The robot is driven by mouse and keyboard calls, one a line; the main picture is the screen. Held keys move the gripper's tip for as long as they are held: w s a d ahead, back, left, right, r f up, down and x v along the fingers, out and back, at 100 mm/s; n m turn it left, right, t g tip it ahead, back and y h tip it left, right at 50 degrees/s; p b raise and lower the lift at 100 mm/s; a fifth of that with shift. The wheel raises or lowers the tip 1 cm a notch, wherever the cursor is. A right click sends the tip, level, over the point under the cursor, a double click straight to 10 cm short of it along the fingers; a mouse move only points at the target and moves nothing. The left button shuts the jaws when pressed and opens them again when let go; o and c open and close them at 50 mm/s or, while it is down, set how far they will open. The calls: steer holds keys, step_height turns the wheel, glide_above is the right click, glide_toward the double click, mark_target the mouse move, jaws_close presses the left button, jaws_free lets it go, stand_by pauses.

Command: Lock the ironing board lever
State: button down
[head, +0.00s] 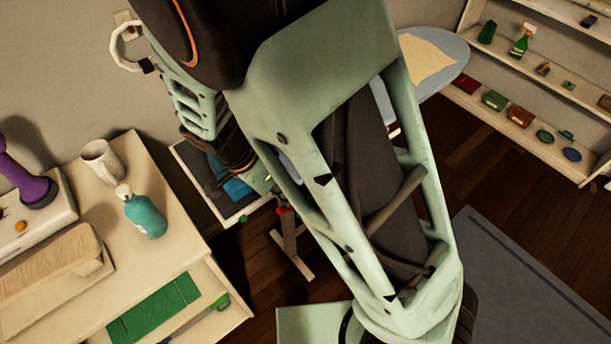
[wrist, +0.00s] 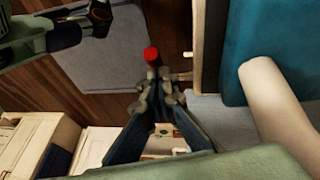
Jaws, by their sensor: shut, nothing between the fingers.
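A red knob, which looks like the tip of the lever (wrist: 152,56), sits just beyond my gripper's fingertips in the wrist view. My gripper (wrist: 163,80) is shut with nothing in it; I cannot tell whether its tips touch the knob. In the head view, a small red part (head: 283,210) shows by a pale leg, beside my arm. The ironing board (head: 459,54) has a light blue top with a cream cloth on it; my arm hides its middle. The rest of the lever is hidden, and its locked state cannot be told.
At left, a pale cabinet (head: 150,175) holds a teal bottle (head: 146,216), a white mug (head: 102,161) and a purple object (head: 25,178). A wall shelf (head: 545,84) with small goods stands at right. A grey rug (head: 510,285) lies on open wooden floor.

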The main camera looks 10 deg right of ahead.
mark_target(276, 210)
steer(key=a+f+t+h+b, duration=0.1)
steer(key=b, duration=0.1)
steer(key=s+a+f+t+h+b, duration=0.1)
steer(key=f+h+b, duration=0.1)
steer(key=shift+s+h, duration=0.1)
steer(key=shift+h, duration=0.2)
steer(key=shift+s+f+b, duration=0.15)
steer(key=shift+b, duration=0.25)
stand_by(0.3)
